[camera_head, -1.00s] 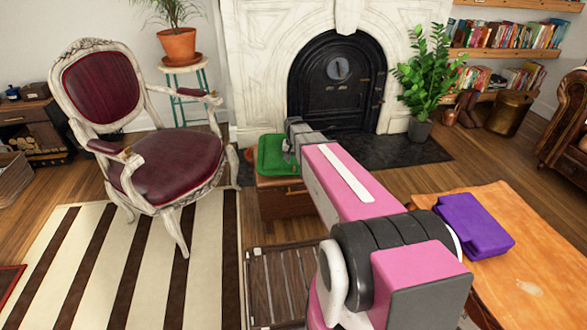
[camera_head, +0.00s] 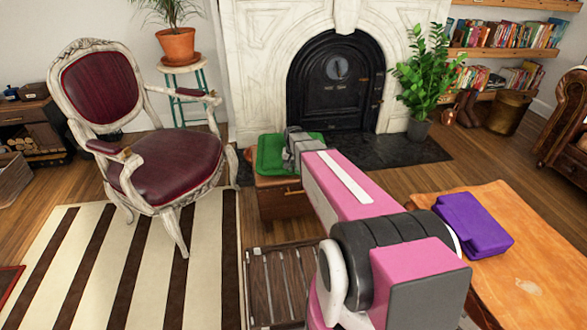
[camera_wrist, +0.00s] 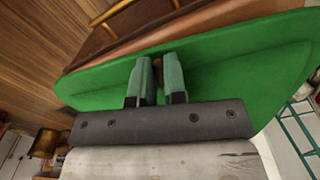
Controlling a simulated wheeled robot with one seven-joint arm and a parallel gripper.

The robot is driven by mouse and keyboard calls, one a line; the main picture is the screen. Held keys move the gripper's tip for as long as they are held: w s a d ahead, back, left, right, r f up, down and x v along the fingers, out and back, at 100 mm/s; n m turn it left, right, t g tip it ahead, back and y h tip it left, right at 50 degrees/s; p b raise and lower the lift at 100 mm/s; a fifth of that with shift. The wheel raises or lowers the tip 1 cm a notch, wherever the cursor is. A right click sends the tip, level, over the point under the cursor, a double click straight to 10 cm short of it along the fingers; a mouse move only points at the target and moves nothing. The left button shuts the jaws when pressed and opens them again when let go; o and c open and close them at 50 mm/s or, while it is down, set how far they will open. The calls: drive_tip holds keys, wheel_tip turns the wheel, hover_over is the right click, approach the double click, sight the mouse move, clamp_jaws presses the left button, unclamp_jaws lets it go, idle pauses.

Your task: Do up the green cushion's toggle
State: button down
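The green cushion (camera_head: 270,153) lies on a small wooden cabinet (camera_head: 284,203) in front of the fireplace. It fills much of the wrist view (camera_wrist: 235,62) as a wide green surface. My gripper (camera_wrist: 160,66) is right at the cushion, its two green-grey fingers close together with a narrow gap. A small brown bit shows by the fingertips, partly hidden; I cannot tell whether it is the toggle or whether it is held. In the head view my wrist covers the cushion's right side and the fingertips cannot be made out.
A dark red armchair (camera_head: 178,162) stands to the left of the cabinet. A purple cushion (camera_head: 472,224) lies on an orange-topped table (camera_head: 535,255) at the right. A slatted wooden piece (camera_head: 281,285) is on the floor in front of the cabinet. A potted plant (camera_head: 420,75) stands by the fireplace.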

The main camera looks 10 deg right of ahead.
drive_tip(key=shift+d+n, duration=0.1)
drive_tip(key=shift+n, duration=0.9)
drive_tip(key=c, duration=1.2)
unclamp_jaws()
drive_tip(key=shift+o, duration=0.2)
wheel_tip(320, 180, up, 11)
drive_tip(key=shift+s+f, duration=0.1)
